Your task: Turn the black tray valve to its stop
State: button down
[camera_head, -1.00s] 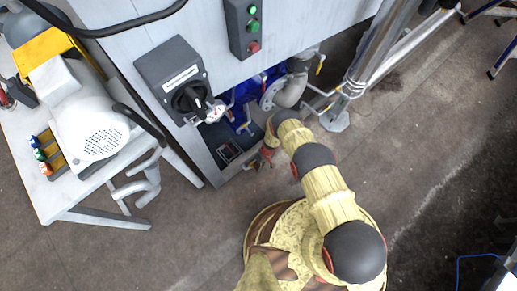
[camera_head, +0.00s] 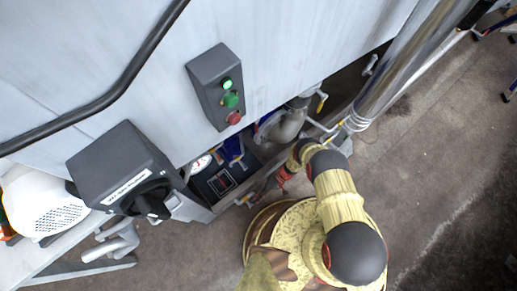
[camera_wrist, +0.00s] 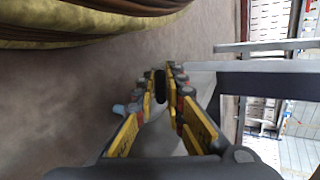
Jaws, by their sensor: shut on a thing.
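My gripper (camera_wrist: 167,86) shows in the wrist view with its yellow fingers drawn close together on a small black piece (camera_wrist: 160,87), which I take to be the black tray valve's handle. Most of the valve is hidden by the fingers. In the head view my gripper (camera_head: 246,200) is small, low at the outer edge of the dark tray (camera_head: 212,187) under the grey machine. The valve cannot be made out there, and its turn angle cannot be read.
The grey machine panel (camera_head: 270,60) carries a black rotary switch box (camera_head: 120,170) and a button box (camera_head: 218,88). A blue fitting and grey pipe (camera_head: 288,127) sit behind the tray.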

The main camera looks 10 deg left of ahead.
jog(key=shift+f, duration=0.1)
dwell(0.3)
jog(key=shift+w, duration=0.1)
jog(key=c, duration=1.9)
grip_release()
jog(key=shift+o, duration=0.4)
jog(key=v, duration=1.2)
jog(key=shift+f, duration=0.15)
jog(key=shift+c, duration=0.3)
